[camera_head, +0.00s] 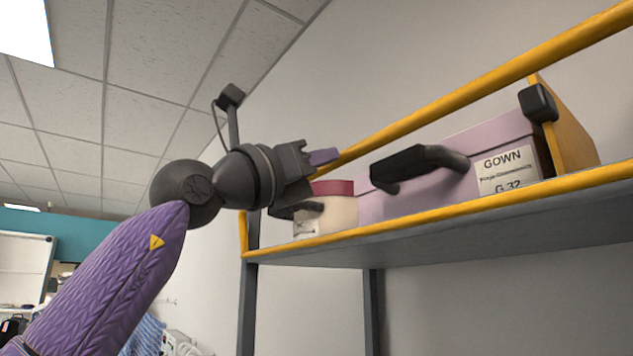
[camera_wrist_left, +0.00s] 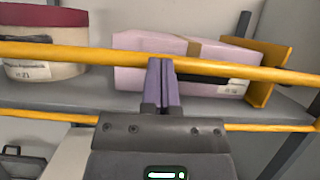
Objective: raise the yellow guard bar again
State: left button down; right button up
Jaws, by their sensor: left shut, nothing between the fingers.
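The yellow guard bar (camera_head: 450,103) runs along the front of the shelf, clear above its yellow front edge, rising to the right in the head view. In the left wrist view the bar (camera_wrist_left: 60,53) crosses the whole picture. My left gripper (camera_head: 325,157) is at the bar's left part in the head view. Its purple fingers (camera_wrist_left: 162,70) are closed together and empty. Their tips overlap the bar in the wrist view; I cannot tell whether they touch it. My right gripper is not in view.
The shelf (camera_head: 480,222) holds a lilac box (camera_head: 400,203) labelled GOWN and a cream round box (camera_head: 335,213) with a dark red lid. A black handle (camera_head: 420,160) shows before the lilac box. A yellow end plate (camera_head: 570,130) stands at the right. Left of the shelf is open.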

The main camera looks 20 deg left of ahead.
pick_arm(q)
jog(key=shift+p+x, duration=0.6)
jog(key=shift+x, duration=0.35)
jog(key=shift+s+d+r, duration=0.1)
jog(key=shift+s+r, duration=0.05)
